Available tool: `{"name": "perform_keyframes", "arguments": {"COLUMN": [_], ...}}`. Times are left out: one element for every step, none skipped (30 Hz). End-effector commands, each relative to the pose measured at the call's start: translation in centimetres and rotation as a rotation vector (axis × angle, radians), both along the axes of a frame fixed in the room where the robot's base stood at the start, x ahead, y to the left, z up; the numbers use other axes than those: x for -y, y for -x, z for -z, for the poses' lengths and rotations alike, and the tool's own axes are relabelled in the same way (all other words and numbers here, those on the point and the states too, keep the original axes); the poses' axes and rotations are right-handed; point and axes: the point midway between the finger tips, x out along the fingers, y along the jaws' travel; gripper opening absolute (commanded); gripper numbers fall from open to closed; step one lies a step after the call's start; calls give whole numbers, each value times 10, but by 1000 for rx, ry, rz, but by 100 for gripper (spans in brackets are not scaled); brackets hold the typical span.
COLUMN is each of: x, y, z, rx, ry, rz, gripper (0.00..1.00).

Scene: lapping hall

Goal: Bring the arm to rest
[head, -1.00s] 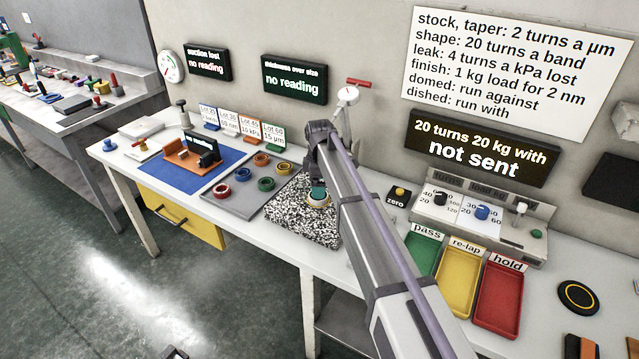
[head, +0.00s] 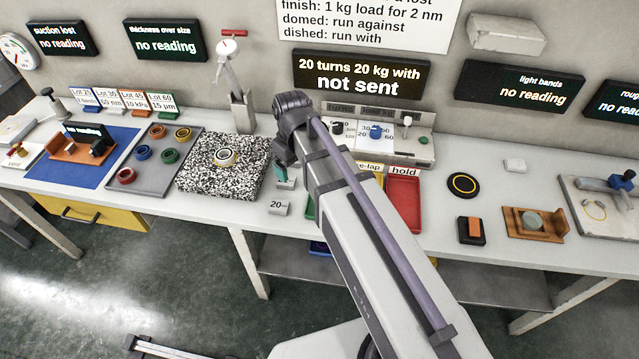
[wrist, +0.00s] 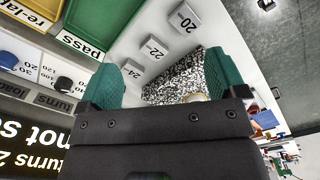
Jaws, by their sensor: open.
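My gripper (head: 284,180) hangs above the white bench (head: 225,205), just right of the speckled granite plate (head: 208,184), largely behind my own forearm in the head view. In the wrist view its two teal fingers stand wide apart (wrist: 166,78), with nothing between them but bench and plate below. A pale ring with a dark rim (head: 226,156) lies on the plate, apart from the gripper. It shows partly over the gripper's edge in the wrist view (wrist: 194,97).
Blocks marked 20 (wrist: 184,18), 22 (wrist: 153,46) and 24 (wrist: 132,69) stand on the bench below the gripper. A red hold tray (head: 404,205), a control box (head: 410,150) and a dial stand (head: 242,112) are near.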

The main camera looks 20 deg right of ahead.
Motion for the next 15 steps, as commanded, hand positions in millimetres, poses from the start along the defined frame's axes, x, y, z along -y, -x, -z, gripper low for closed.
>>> {"name": "perform_keyframes", "arguments": {"x": [19, 27, 35, 39, 41, 44, 44, 44, 44, 44, 44, 44, 44, 44, 44], "y": [53, 70, 88, 97, 103, 106, 107, 106, 104, 103, 103, 103, 103, 103, 102], "z": [0, 0, 0, 0, 0, 0, 0, 0, 0, 0, 0, 0, 0, 0, 0], "rx": [1, 1, 1, 1, 1, 1, 1, 1, 0, 0, 0, 0, 0, 0, 0], "ry": [-1, -1, -1, -1, -1, -1, -1, -1, 0, 0, 0, 0, 0, 0, 0], "rz": [152, 239, 335, 389, 428, 461, 473, 478, 477, 476, 476, 475, 474, 474, 473], "gripper": [90, 90, 90, 90, 90, 90, 90, 90, 90, 90, 90, 90, 90, 90, 90]}}
